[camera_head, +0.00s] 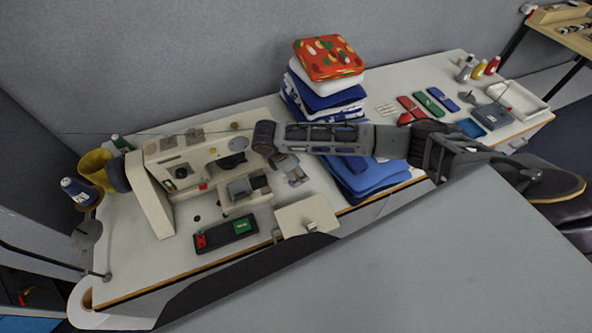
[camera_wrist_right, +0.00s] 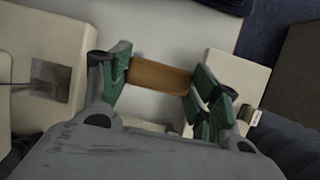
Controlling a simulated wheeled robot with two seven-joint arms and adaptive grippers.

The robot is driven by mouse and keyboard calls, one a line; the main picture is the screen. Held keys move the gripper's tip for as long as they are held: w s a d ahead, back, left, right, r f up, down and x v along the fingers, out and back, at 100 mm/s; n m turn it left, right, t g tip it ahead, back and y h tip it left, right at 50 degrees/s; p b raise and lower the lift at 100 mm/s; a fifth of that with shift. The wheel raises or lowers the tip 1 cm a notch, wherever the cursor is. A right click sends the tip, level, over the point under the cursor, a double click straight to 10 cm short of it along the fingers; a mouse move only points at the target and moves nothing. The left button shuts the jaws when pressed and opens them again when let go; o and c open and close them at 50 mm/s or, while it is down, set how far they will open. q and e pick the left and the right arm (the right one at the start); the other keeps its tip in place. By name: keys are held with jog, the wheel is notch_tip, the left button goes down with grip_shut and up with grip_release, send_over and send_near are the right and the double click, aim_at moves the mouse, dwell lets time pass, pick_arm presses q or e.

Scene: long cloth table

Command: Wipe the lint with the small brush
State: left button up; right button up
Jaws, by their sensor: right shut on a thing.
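My right arm comes in from the right over the table, and its right gripper (camera_head: 292,172) is beside the beige sewing machine (camera_head: 160,205). In the right wrist view the green-padded fingers of this gripper are shut on a brown wooden block (camera_wrist_right: 160,77), which looks like the small brush's handle. Its bristles are hidden. In the head view the brush is too small and covered to make out clearly. I cannot make out lint for certain; a small dark spot (camera_head: 196,218) lies on the pale surface by the machine. My left gripper is not in view.
A stack of folded cloths (camera_head: 330,88) stands behind my right arm, with blue cloths (camera_head: 372,180) in front. A black box with red and green buttons (camera_head: 226,234) lies by the machine. A yellow cup (camera_head: 96,168) and spools stand left. A white tray (camera_head: 520,98) is far right.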

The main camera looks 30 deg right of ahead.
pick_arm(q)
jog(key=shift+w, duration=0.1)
pick_arm(e)
jog(key=shift+f, duration=0.15)
jog(key=shift+f, duration=0.9)
notch_tip(320, 180, down, 2)
jog(key=shift+b, duration=1.2)
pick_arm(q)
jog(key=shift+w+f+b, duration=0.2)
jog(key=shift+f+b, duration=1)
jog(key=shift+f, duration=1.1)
pick_arm(e)
jog(key=shift+f, duration=0.9)
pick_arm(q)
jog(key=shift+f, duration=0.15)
pick_arm(e)
jog(key=shift+f, duration=0.95)
